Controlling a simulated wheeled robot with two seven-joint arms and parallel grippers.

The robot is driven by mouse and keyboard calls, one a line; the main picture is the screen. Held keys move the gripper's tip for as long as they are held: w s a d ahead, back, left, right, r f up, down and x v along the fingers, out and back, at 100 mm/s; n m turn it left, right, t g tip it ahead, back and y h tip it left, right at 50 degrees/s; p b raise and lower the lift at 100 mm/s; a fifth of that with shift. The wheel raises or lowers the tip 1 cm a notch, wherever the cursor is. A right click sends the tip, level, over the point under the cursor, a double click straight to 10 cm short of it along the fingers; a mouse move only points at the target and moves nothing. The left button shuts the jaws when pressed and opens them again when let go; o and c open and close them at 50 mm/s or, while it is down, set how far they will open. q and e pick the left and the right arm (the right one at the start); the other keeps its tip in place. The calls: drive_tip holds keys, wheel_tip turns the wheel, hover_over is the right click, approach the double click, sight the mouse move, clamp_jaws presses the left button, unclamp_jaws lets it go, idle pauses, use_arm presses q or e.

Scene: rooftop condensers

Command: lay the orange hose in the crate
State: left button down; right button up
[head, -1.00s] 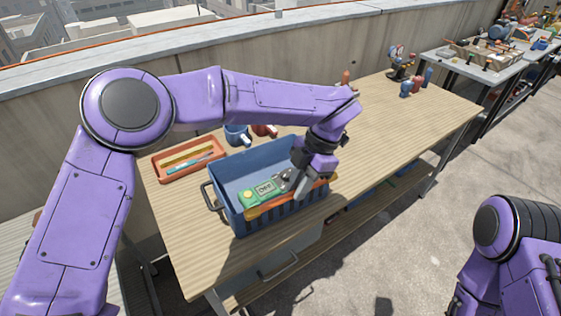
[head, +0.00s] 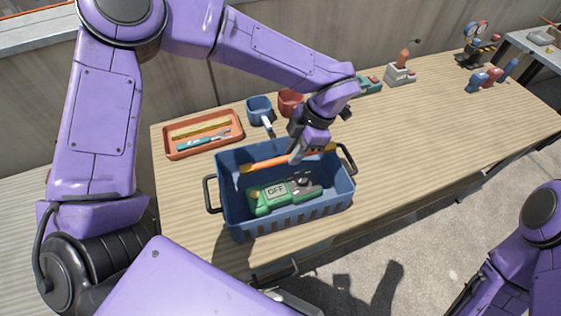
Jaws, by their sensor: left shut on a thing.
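The orange hose (head: 267,163) is a thin, straight length with a yellowish right part. My left gripper (head: 295,157) is shut on it near its middle. The hose lies across the back part of the blue crate (head: 289,216) in the picture, at about the height of the back wall's upper part. Whether it touches the crate I cannot tell. A green device marked OFF (head: 276,191) lies inside the crate, in front of the hose. The gripper's fingertips are partly hidden. My right arm shows at the right edge, but its gripper is out of view.
An orange tray (head: 240,135) with tools stands behind the crate to the left. Small devices line the back of the wooden table (head: 420,130). The table right of the crate is clear.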

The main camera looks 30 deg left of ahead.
use_arm(q)
drive_tip(key=shift+s+a+f, duration=0.4)
drive_tip(key=shift+a+f, duration=0.25)
drive_tip(key=shift+a, duration=0.05)
drive_tip(key=a+f, duration=0.1)
drive_tip(key=f, duration=0.1)
drive_tip(key=a+f+p, duration=0.1)
drive_tip(key=f, duration=0.2)
drive_tip(key=w+f, duration=0.1)
drive_tip(key=f, duration=0.2)
drive_tip(key=shift+w+a, duration=0.1)
drive_tip(key=shift+a, duration=0.3)
drive_tip(key=shift+w+f, duration=0.3)
drive_tip(key=shift+w, duration=0.05)
drive_tip(key=shift+s+f, duration=0.2)
drive_tip(key=shift+f, duration=0.05)
use_arm(e)
drive_tip(key=shift+d+r, duration=0.1)
drive_tip(key=shift+r, duration=0.6)
use_arm(q)
drive_tip(key=c, duration=1.1)
unclamp_jaws()
drive_tip(key=shift+w+f, duration=0.1)
use_arm(e)
drive_tip(key=shift+w, duration=0.15)
